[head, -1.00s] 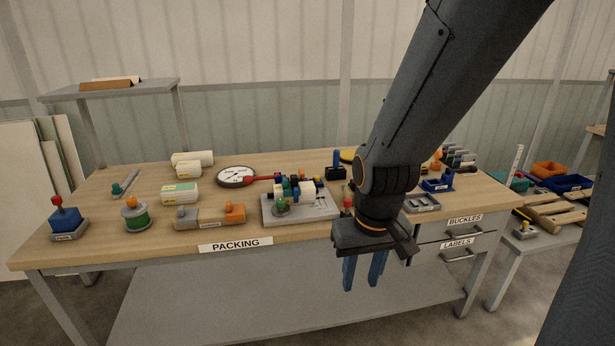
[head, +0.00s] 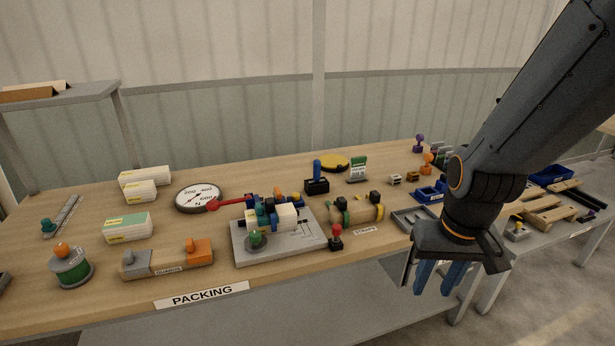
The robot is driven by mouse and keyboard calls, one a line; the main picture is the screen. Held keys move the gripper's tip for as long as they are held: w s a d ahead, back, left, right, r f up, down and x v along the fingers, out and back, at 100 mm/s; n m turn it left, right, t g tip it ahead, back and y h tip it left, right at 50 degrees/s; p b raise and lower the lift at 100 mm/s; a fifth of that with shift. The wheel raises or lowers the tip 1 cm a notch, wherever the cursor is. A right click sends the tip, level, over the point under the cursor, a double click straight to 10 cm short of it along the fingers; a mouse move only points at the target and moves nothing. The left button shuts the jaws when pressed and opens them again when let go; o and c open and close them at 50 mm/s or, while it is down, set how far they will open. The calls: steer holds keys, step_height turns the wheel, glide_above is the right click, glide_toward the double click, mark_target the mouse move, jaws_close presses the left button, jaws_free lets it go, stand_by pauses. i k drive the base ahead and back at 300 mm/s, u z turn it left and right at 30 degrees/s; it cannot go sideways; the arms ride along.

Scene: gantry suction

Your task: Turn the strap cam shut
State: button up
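A tan roll (head: 357,211) with green and yellow bands and dark blocks on top lies on the bench behind a label (head: 365,230) that seems to read STRAPS. A small red-knobbed black lever (head: 336,237) stands upright left of that label. I cannot tell which of these parts is the strap cam, or whether it is open or shut. My gripper (head: 439,278) points down at the bench's front edge, right of the roll and apart from it. Its two blue fingers are spread with a gap and hold nothing visible.
A grey plate with colored blocks (head: 243,251) lies left of the roll. A blue-handled black block (head: 317,184) and a yellow disc (head: 335,163) stand behind. A grey tray (head: 408,221) sits close to my gripper. A round gauge (head: 198,197) is farther left.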

mark_target(278, 193)
steer(key=z, duration=0.1)
steer(key=i, duration=0.6)
steer(key=u, duration=0.75)
steer(key=i, duration=0.45)
steer(key=u, duration=0.5)
